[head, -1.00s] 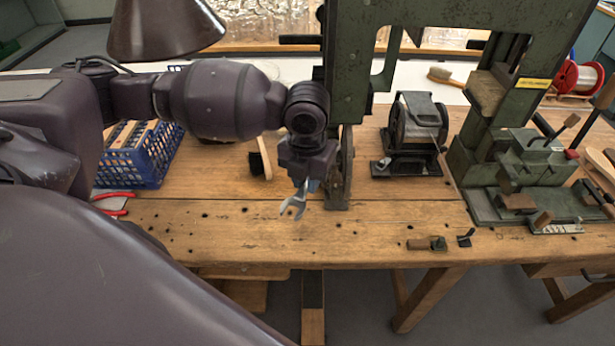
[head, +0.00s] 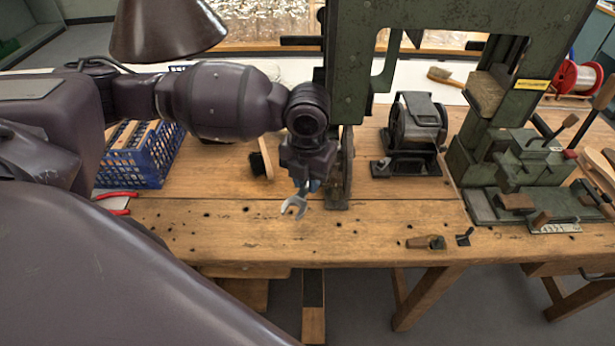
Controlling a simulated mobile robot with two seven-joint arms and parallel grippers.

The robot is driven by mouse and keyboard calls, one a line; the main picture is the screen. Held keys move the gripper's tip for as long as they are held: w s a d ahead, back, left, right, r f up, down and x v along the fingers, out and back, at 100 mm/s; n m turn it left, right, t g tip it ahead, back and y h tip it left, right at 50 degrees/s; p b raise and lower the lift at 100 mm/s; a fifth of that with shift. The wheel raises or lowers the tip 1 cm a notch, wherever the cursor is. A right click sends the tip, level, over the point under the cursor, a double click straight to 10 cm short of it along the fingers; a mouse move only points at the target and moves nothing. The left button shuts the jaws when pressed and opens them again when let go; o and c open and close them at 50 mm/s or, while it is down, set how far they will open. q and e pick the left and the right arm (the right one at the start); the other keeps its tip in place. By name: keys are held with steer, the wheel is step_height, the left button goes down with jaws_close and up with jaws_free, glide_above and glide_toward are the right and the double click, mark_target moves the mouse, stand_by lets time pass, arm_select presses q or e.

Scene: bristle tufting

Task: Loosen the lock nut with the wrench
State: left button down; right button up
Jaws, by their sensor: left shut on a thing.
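The wrench (head: 295,207) is a small grey open-ended tool in the head view. My left gripper (head: 306,184) is shut on it, with the open jaw end hanging below the fingers, over the bench in front of the green machine frame (head: 352,70). The wrench looks apart from any nut. I cannot make out the lock nut. My right gripper does not show.
A blue basket (head: 150,165) and red-handled pliers (head: 118,211) are at left, a brush (head: 262,160) behind the wrench. A dark roller device (head: 412,130) and green clamp fixture (head: 530,160) stand right.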

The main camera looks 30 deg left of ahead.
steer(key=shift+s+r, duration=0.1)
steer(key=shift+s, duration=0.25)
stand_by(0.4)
arm_select(q)
steer(key=shift+p, duration=0.3)
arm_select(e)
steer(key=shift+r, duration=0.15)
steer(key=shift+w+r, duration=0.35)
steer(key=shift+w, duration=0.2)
arm_select(q)
steer(key=shift+f, duration=0.15)
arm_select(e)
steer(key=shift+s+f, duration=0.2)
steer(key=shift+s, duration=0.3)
arm_select(q)
steer(key=shift+f, duration=0.2)
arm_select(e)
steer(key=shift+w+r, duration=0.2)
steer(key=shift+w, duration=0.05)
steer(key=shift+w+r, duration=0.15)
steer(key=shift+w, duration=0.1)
arm_select(q)
steer(key=shift+p, duration=0.5)
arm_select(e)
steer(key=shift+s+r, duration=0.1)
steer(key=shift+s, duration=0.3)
